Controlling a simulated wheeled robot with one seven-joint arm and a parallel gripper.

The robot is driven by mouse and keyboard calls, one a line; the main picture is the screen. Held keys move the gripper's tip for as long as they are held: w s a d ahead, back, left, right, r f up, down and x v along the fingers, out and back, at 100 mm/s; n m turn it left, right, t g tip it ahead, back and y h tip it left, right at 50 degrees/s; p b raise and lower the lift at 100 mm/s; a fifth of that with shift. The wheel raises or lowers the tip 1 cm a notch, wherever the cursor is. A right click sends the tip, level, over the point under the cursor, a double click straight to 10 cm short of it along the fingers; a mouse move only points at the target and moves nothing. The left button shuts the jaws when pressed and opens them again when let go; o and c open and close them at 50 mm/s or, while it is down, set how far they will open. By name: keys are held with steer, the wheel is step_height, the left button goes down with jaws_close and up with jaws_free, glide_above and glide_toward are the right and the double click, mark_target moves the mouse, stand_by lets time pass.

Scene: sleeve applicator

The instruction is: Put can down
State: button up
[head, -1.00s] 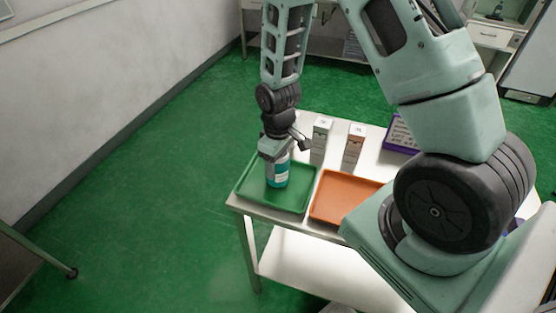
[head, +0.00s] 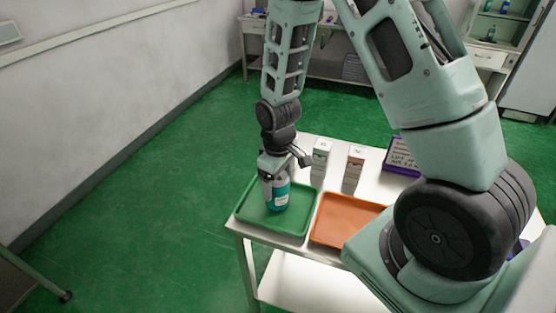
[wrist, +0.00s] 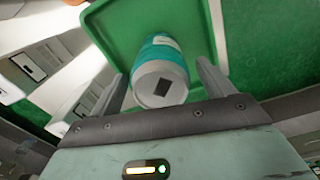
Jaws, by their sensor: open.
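The can (head: 278,194), teal with a white label and a grey top, stands upright in the green tray (head: 300,228) on the white table. In the wrist view the can (wrist: 161,72) shows its pale end with a dark square, between the two fingers. My gripper (head: 275,184) is open around the can's upper part. In the wrist view the fingers of my gripper (wrist: 165,85) stand apart, with a gap on each side of the can. The green tray (wrist: 103,25) lies beneath it.
An orange tray (head: 340,222) lies right of the green one. A purple-framed sign (head: 402,156) is at the back right. The green tray's left part is clear.

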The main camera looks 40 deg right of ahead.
step_height(320, 180, up, 9)
steer(key=shift+b, duration=0.6)
steer(key=shift+a+r, duration=0.15)
steer(key=shift+r, duration=0.45)
steer(key=s+a+r+n, duration=0.1)
steer(key=s+a+r, duration=0.2)
steer(key=s+a, duration=0.6)
steer(key=s+a+r+n, duration=0.2)
steer(key=s+a+r, duration=0.2)
steer(key=s+a, duration=0.5)
steer(key=shift+s+r+y, duration=0.2)
steer(key=shift+s+y, duration=0.1)
steer(key=shift+s, duration=0.5)
